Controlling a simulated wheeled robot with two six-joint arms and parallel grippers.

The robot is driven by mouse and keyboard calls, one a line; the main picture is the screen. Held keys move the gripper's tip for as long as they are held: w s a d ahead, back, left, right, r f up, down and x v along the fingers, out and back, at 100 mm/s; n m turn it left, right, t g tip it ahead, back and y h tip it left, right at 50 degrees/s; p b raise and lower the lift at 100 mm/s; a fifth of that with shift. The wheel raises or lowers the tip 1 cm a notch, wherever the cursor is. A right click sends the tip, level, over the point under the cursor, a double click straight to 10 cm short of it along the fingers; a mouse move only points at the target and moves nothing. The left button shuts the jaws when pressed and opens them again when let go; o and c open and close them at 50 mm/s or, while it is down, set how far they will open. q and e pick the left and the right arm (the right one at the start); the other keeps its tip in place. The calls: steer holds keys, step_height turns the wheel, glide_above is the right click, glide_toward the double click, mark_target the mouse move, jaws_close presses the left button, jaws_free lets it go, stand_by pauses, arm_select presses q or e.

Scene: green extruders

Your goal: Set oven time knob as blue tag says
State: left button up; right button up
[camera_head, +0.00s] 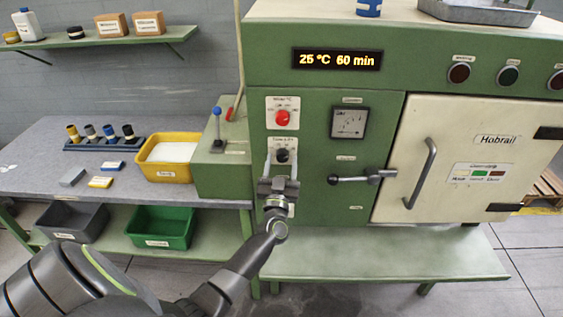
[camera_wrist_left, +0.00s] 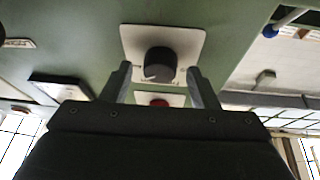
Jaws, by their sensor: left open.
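The black time knob (camera_head: 283,155) sits on a white plate on the green oven front, below the red temperature knob (camera_head: 283,118). The display (camera_head: 337,59) reads 25 °C 60 min. My left gripper (camera_head: 282,162) is open in front of the black knob, with one finger on each side. In the left wrist view the black knob (camera_wrist_left: 160,64) shows between the spread fingers (camera_wrist_left: 158,72), with a gap on both sides. A small blue-and-white tag (camera_head: 112,166) lies on the grey table at left; its writing is too small to read. My right gripper is out of view.
A lever handle (camera_head: 362,178) and the cream oven door (camera_head: 480,160) are to the right. A blue-topped lever (camera_head: 217,125) and a yellow bin (camera_head: 168,158) are to the left. A yellow tag (camera_head: 100,182) lies near the blue one.

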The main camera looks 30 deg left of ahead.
arm_select(q)
steer(key=c, duration=1)
steer(key=shift+w, duration=0.1)
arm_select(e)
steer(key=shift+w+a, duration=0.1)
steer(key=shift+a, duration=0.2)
